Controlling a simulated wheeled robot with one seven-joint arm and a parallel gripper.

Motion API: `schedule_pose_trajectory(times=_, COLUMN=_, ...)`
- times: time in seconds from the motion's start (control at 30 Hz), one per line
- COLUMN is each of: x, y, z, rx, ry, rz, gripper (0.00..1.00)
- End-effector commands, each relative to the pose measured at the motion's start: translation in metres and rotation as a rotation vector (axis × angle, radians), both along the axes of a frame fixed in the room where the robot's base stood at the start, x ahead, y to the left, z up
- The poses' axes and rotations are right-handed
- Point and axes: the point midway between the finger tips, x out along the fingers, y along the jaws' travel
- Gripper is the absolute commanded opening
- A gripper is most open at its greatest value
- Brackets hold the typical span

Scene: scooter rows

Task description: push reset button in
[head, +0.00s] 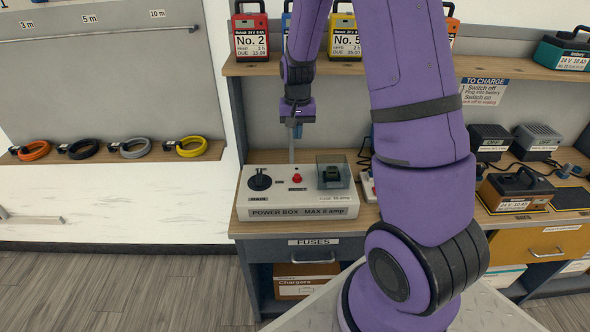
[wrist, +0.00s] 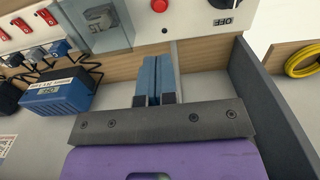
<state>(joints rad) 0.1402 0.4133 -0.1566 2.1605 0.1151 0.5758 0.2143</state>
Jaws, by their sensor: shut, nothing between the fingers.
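The power box (head: 292,197) stands on the bench, a white box marked "MAX 8 amp". Its red reset button (head: 297,178) sits on top, between the black MAIN knob (head: 260,180) and a clear-covered fuse holder (head: 335,172). My gripper (head: 297,136) is shut and empty, pointing down above and behind the box, apart from the button. In the wrist view my blue fingers (wrist: 157,60) are together, and the red button (wrist: 159,5) shows at the top edge, partly cut off. The MAIN knob (wrist: 222,3) and the clear cover (wrist: 100,22) flank it.
A shelf (head: 260,69) with numbered batteries runs above the bench. A power strip with red switches (wrist: 47,17) and a blue charger (wrist: 57,92) stand beside the box. More chargers (head: 490,137) are at right.

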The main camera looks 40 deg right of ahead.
Motion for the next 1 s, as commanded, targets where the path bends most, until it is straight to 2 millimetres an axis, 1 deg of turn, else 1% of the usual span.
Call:
schedule_pose_trajectory(times=0.23, x=0.000, y=0.000, z=-0.003, rx=0.000, ry=0.000, rz=0.000, gripper=0.00)
schedule_pose_trajectory(times=0.37, x=-0.001, y=0.000, z=-0.017, rx=0.001, ry=0.003, rz=0.000, gripper=0.00)
schedule_pose_trajectory(times=0.8, x=-0.001, y=0.000, z=-0.096, rx=0.001, ry=0.004, rz=0.001, gripper=0.00)
schedule_pose_trajectory(times=1.0, x=-0.001, y=0.000, z=-0.124, rx=0.000, ry=0.002, rz=0.000, gripper=0.00)
